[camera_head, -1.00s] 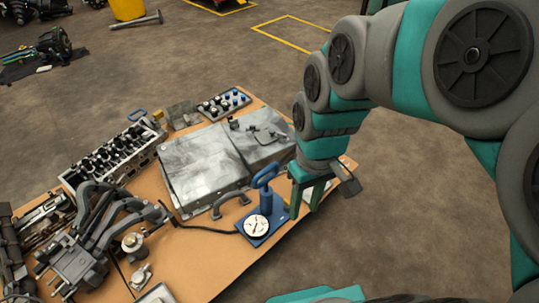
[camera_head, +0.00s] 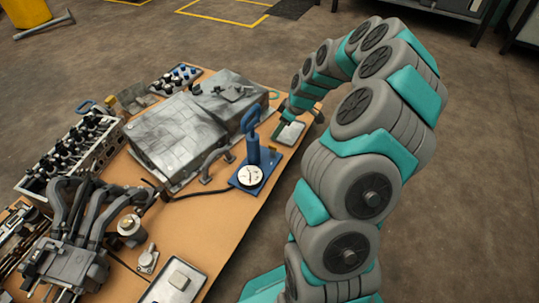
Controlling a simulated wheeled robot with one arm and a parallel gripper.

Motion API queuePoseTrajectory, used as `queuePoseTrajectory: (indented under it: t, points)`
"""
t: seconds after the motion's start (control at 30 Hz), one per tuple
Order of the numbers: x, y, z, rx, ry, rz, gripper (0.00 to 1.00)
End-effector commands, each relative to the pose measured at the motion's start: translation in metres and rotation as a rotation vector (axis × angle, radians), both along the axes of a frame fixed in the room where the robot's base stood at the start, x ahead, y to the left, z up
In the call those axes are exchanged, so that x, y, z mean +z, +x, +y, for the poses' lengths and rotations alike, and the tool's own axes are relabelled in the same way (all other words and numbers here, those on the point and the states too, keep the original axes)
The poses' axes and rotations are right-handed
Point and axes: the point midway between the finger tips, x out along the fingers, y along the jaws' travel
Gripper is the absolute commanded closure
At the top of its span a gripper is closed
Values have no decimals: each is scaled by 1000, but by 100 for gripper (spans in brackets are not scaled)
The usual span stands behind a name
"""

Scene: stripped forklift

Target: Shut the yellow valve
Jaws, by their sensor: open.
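A small yellow part (camera_head: 272,151), perhaps the valve, sits at the right end of the blue base plate of a hand pump (camera_head: 253,150). The pump stands upright with a blue loop handle, and a round white gauge (camera_head: 250,175) is at its front. It is too small to tell how the valve is turned. My gripper (camera_head: 286,119) is open at the end of my arm, just beyond and to the right of the pump, over a small pale tray (camera_head: 289,132). It appears apart from the yellow part, and its far finger is mostly hidden.
Grey metal cases (camera_head: 176,138) lie left of the pump on the brown table (camera_head: 216,222). An engine head (camera_head: 67,152), a hose assembly (camera_head: 75,235) and a black hose fill the left side. A pale tray (camera_head: 176,280) lies in front. Bare floor is to the right.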

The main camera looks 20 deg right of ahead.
Motion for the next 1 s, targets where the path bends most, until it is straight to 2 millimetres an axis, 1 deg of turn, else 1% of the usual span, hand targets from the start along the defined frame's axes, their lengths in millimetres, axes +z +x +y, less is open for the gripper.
queuePoseTrajectory:
  t: [0.03,0.1,0.2,0.37,0.6,0.73,0.87,1.0]
  points:
    - [-11,1,-8,-3,-5,-2,56]
    - [-16,3,-15,-5,-11,-10,56]
    - [-19,5,-17,-3,-15,-14,56]
    - [-30,9,-14,-2,-15,-15,56]
    - [-65,18,-4,-2,-13,-9,56]
    - [-80,24,-1,-3,-14,-12,56]
    - [-87,27,2,-3,-15,-14,56]
    - [-88,27,2,-3,-15,-14,56]
